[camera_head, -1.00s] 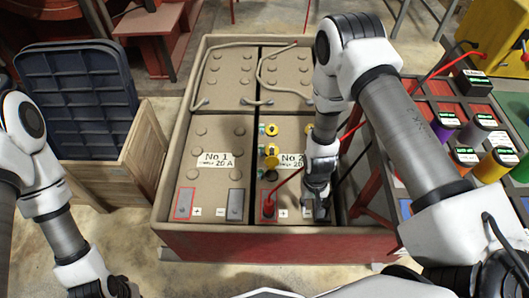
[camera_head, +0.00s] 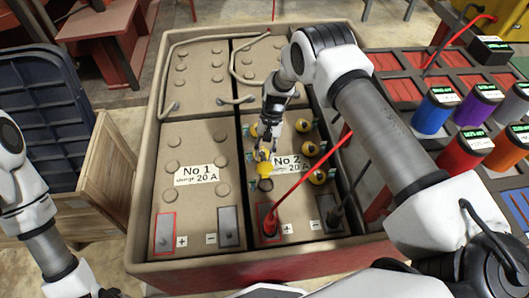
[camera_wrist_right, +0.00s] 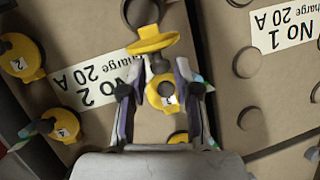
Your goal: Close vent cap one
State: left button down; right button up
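The No 2 battery (camera_head: 290,200) has several yellow vent caps in two columns. In the head view, one yellow cap (camera_head: 264,168) of the left column is just below my right gripper (camera_head: 263,153). In the right wrist view, a yellow cap (camera_wrist_right: 155,40) appears tilted up beside a dark round opening (camera_wrist_right: 143,12), just beyond the fingertips. Another cap with a small white tag (camera_wrist_right: 167,98) shows between the spread fingers of my right gripper (camera_wrist_right: 162,90), which looks open. I cannot read which cap is number one. My left gripper (camera_head: 105,292) is at the bottom left, mostly cut off.
A red lead (camera_head: 310,170) crosses the No 2 battery to its plus terminal. A black lead (camera_head: 345,200) is at its minus terminal. The No 1 battery (camera_head: 190,150) stands to the left. A rack with coloured cylinders (camera_head: 430,110) is right; a wooden crate (camera_head: 105,180) is left.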

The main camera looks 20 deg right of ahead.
jog(key=shift+c, duration=0.3)
grip_shut()
